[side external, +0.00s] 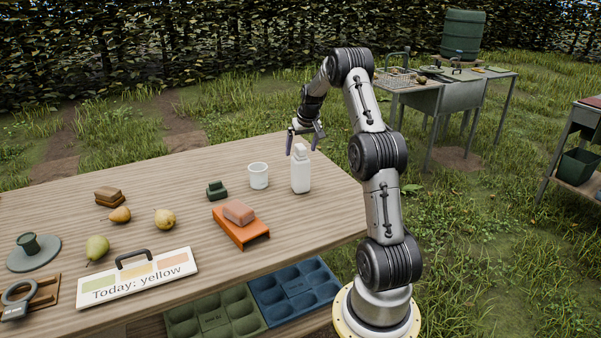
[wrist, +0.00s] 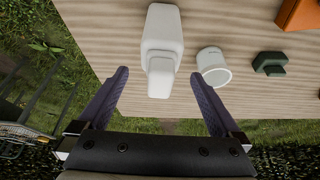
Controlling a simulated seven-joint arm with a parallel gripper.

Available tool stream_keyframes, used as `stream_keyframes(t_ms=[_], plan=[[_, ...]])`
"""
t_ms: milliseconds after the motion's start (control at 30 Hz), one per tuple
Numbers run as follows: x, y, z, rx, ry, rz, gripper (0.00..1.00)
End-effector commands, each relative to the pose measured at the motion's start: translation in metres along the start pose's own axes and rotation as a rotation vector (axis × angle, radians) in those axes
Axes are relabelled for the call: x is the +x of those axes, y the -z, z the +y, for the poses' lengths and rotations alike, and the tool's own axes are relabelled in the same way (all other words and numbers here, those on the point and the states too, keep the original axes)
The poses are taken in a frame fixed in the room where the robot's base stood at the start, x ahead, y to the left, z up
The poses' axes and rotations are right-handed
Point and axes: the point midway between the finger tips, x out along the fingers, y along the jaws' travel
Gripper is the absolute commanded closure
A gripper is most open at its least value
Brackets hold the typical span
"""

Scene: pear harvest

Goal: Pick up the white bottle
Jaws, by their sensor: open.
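The white bottle (side external: 300,172) stands upright on the wooden table near its right edge in the side view. In the wrist view the white bottle (wrist: 162,50) lies ahead of the fingers, its narrower top between the lines of the two fingertips. My gripper (side external: 304,141) is above and just behind the bottle in the side view. Its fingers point down and are spread. In the wrist view my gripper (wrist: 160,78) shows two purple fingers wide apart with nothing held between them. I cannot tell the exact height gap to the bottle.
A white cup (side external: 258,176) stands close left of the bottle, near the right finger in the wrist view (wrist: 212,67). A green block (side external: 217,190) and an orange stand (side external: 241,229) with a pinkish block are nearby. Pears and a sign (side external: 138,277) are farther left.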

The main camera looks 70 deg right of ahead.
Motion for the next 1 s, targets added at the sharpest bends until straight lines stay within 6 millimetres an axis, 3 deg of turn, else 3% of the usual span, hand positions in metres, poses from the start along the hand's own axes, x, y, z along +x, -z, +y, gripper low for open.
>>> stream_keyframes(t_ms=[400,733,1000], plan=[[0.048,-0.002,-0.001,0.0,0.001,-0.001,0.0],[0.053,-0.001,-0.001,0.0,0.001,0.001,0.0],[0.053,-0.001,0.0,0.0,0.0,0.001,0.49]])
